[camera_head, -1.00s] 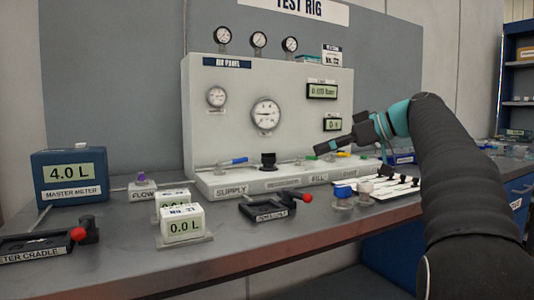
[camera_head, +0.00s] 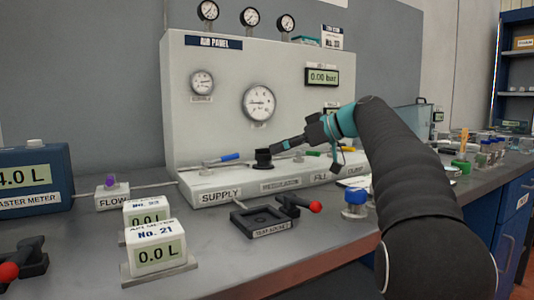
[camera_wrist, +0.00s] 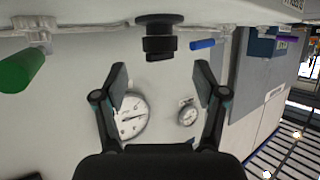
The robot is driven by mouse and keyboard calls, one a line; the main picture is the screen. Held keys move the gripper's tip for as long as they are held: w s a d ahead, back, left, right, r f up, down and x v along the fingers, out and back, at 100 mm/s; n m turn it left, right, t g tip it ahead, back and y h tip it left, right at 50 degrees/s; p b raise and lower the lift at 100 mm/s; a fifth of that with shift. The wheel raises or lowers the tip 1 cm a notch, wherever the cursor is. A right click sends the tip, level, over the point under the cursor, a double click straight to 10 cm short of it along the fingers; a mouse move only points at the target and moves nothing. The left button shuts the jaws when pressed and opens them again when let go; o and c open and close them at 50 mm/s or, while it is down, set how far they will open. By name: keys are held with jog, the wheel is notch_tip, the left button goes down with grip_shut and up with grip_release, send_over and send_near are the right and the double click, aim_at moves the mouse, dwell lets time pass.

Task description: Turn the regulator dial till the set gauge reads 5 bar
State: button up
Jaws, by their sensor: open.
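The black regulator dial (camera_head: 263,158) stands on the ledge of the white air panel, above the label REGULATOR. It also shows in the wrist view (camera_wrist: 159,42), at top centre. My gripper (camera_head: 276,147) is beside the dial in the head view. In the wrist view my gripper (camera_wrist: 160,76) is open and empty, its fingers spread short of the dial, which is not between them. A large round gauge (camera_head: 258,103) is on the panel above the dial, with a small gauge (camera_head: 202,82) to its left. Their labels and readings are too small to read. A display (camera_head: 322,77) reads 0.00 bar.
A blue-handled valve (camera_head: 229,157) is left of the dial, and a green-handled one (camera_wrist: 22,70) shows in the wrist view. A black fixture with a red-knobbed lever (camera_head: 315,207) and white meters (camera_head: 156,248) stand in front.

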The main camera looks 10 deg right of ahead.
aim_at(266, 152)
jog(key=shift+x, duration=2.7)
jog(key=shift+c, duration=0.2)
jog(key=c, duration=1.1)
